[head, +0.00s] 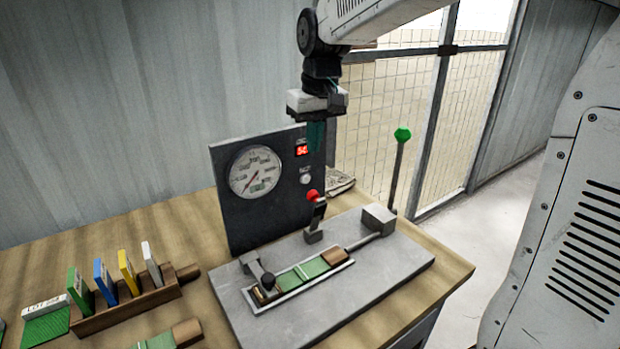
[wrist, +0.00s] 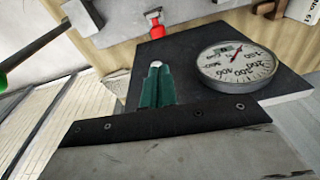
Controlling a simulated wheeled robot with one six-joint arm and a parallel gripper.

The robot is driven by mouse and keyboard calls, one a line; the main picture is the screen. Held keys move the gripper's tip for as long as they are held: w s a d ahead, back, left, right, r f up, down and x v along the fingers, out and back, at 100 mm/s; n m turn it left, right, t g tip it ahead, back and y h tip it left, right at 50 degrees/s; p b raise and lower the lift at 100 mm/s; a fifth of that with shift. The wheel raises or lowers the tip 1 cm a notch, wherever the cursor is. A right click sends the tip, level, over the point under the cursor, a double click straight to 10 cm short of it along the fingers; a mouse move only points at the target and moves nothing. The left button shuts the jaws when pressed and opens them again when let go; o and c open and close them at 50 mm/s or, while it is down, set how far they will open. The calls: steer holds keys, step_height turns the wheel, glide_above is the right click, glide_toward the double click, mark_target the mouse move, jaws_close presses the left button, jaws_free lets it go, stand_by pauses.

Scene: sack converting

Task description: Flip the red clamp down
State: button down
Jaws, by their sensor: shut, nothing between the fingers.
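The red clamp's red-tipped handle (head: 313,195) stands roughly upright on the grey base plate (head: 375,275), in front of the dark gauge panel. Its red tip also shows in the wrist view (wrist: 157,30), beyond my fingertips. My gripper (head: 316,145) hangs above the clamp, pointing down, with a visible gap to the red tip. Its teal fingers are together with nothing between them, as the wrist view (wrist: 156,75) also shows. A green strip (head: 311,268) with a brown end block lies in the tray on the plate.
The dark panel (head: 225,190) with a round gauge (head: 255,171) and red display (head: 302,150) stands close behind. A green-knobbed lever (head: 402,135) rises at the right. A wooden rack (head: 130,308) of coloured cards sits at the left.

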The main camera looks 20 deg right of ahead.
steer(key=f, duration=0.6)
steer(key=w+f, duration=0.1)
steer(key=f, duration=0.3)
steer(key=shift+w+a, duration=0.1)
steer(key=shift+a, duration=0.1)
steer(key=shift+d, duration=0.1)
